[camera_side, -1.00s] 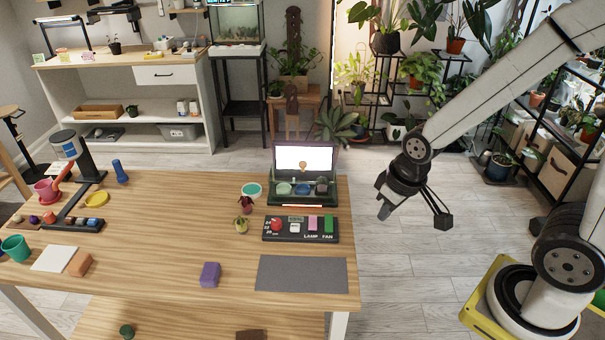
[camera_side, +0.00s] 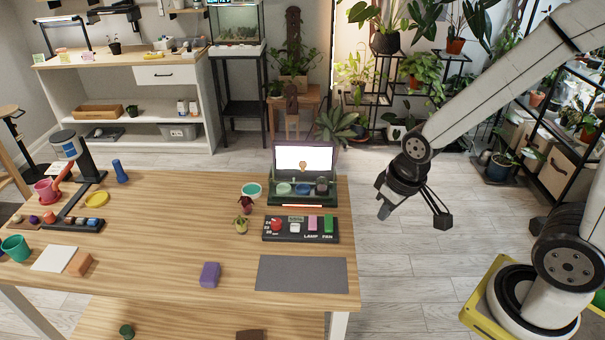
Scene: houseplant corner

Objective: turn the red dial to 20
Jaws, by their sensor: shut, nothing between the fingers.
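The red dial (camera_side: 276,224) is a small round knob at the left end of a black control panel (camera_side: 301,238) near the table's right side. Its pointer and number marks are too small to read. The panel also bears a white switch, a pink block and a green block, with the words LAMP and FAN along its front. My gripper (camera_side: 383,212) is shut and empty. It hangs to the right of the table, over the floor, well apart from the dial.
A green case with a lit screen (camera_side: 305,160) stands behind the panel. A grey mat (camera_side: 302,274) lies in front of it. Small plants (camera_side: 241,225) stand just left of the panel. A purple block (camera_side: 209,275) lies further left. The middle of the table (camera_side: 160,220) is mostly clear.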

